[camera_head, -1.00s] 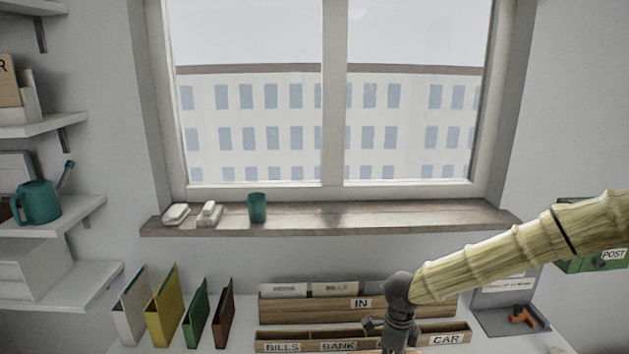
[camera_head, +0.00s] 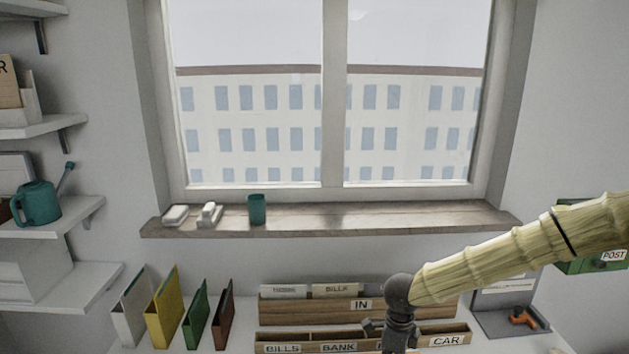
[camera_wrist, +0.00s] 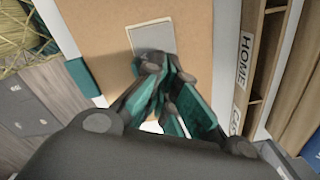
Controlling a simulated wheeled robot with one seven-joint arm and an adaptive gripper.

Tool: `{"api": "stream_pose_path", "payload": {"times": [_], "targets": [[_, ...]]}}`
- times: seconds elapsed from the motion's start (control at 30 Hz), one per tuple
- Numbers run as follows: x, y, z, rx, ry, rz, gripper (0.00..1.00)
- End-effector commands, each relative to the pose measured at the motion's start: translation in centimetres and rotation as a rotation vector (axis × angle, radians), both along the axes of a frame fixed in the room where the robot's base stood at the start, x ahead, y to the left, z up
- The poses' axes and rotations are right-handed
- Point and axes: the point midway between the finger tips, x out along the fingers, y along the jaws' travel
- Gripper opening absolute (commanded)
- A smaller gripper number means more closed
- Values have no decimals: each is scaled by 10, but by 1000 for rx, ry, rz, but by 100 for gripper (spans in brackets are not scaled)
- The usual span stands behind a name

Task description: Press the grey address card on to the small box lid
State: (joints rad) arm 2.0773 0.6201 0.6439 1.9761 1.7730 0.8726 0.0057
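The grey address card (camera_wrist: 152,34) lies flat against the brown small box lid (camera_wrist: 100,30) in the wrist view, near the lid's middle. My gripper (camera_wrist: 158,64) has its dark, teal-sided fingers drawn together, with the tips at the card's near edge. The fingertips cover that end of the card. I cannot tell whether they press on it or only hover close. In the head view my gripper (camera_head: 397,335) is at the bottom edge, in front of the sorter, and its fingertips are out of frame. The box is not visible there.
A wooden sorter with an IN label (camera_head: 361,304) and a lower labelled rack (camera_head: 446,341) stand close by; the rack's HOME side (camera_wrist: 243,60) runs right of the lid. Coloured folders (camera_head: 165,310) stand at left. A grey tray with an orange item (camera_head: 523,317) is at right.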

Motion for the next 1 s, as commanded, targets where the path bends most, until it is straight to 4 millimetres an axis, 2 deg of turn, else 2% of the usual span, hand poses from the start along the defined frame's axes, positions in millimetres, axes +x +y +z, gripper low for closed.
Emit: {"api": "stream_pose_path", "payload": {"times": [1.0], "targets": [[0,0,-12,-1,0,0,0]]}}
